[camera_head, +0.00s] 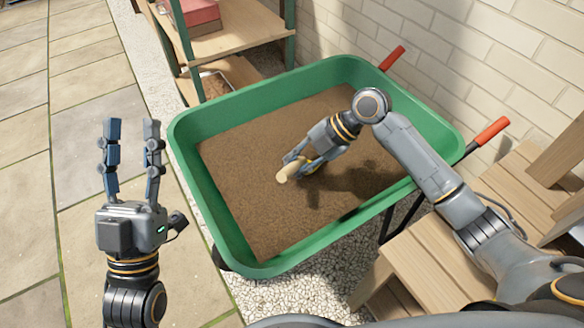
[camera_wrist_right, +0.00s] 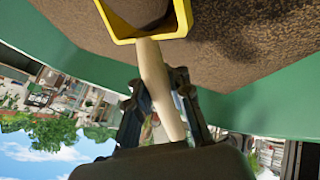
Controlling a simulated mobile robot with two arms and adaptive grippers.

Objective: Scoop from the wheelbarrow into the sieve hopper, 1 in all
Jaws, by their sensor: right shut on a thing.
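The green wheelbarrow (camera_head: 262,97) stands in the middle of the head view, filled with brown granular material (camera_head: 245,195). My right gripper (camera_head: 300,166) is over the wheelbarrow, shut on the pale wooden handle (camera_head: 288,174) of a scoop. The right wrist view shows that handle (camera_wrist_right: 158,88) between the fingers and the scoop's yellow rim (camera_wrist_right: 180,20) close to the brown material. The arm and gripper mostly hide the scoop in the head view; I cannot tell how full it is. My left gripper (camera_head: 132,132) is open and empty, left of the wheelbarrow. No sieve hopper shows.
A wooden shelf (camera_head: 235,35) with a red box (camera_head: 200,13) and a tray (camera_head: 214,85) stands behind the wheelbarrow. Red handles (camera_head: 488,137) stick out on the right. Wooden steps or planks (camera_head: 430,262) lie at the lower right. Paving (camera_head: 75,190) at left is clear.

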